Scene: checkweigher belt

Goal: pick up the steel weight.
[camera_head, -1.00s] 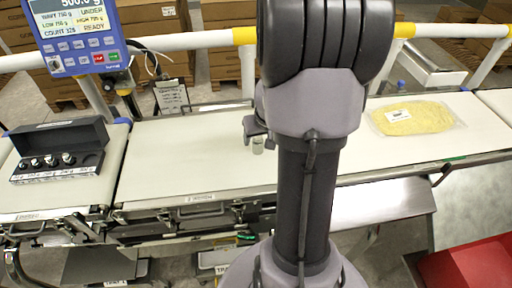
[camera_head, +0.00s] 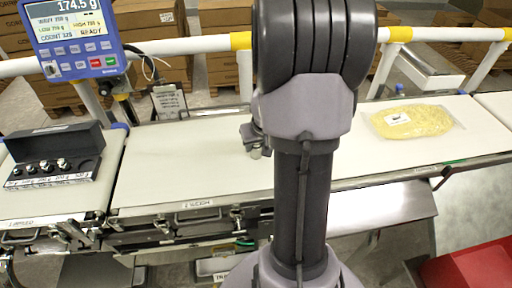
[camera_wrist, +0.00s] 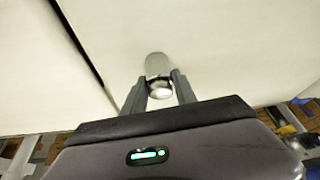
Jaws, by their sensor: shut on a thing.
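The steel weight (camera_wrist: 157,66) is a small shiny cylinder, seen between the two fingers of my gripper (camera_wrist: 159,88) in the wrist view. The fingers are shut on it near its knob end. In the head view the weight (camera_head: 256,153) shows just below my gripper (camera_head: 254,138), over the middle weigh belt (camera_head: 190,165). My arm hides part of the gripper there. I cannot tell whether the weight still touches the belt. The display (camera_head: 78,38) reads 174.5 g.
An open black case (camera_head: 55,155) with several smaller weights sits on the left belt. A clear bag of yellow food (camera_head: 412,121) lies on the belt to the right. A rail (camera_head: 190,42) runs behind the belts. A red bin (camera_head: 470,265) stands at lower right.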

